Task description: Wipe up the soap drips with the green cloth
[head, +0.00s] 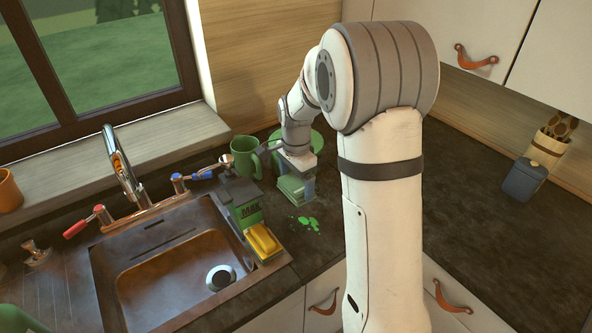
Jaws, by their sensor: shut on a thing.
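My gripper (297,189) points down at the counter to the right of the sink. It is shut on the green cloth (290,186), which shows as a folded pale-edged green piece between the fingers. The cloth is low, at or just above the counter; I cannot tell if it touches. The soap drips (308,222) are several bright green spots on the dark counter, just in front of the gripper and cloth. The visible drips are apart from the cloth. Any drips under the gripper are hidden.
A caddy (238,198) with a green box (248,213) and yellow sponge (263,241) stands left of the drips, beside the sink (180,262). A green mug (245,157) and green plate (318,147) are behind. The right counter (462,185) is mostly clear.

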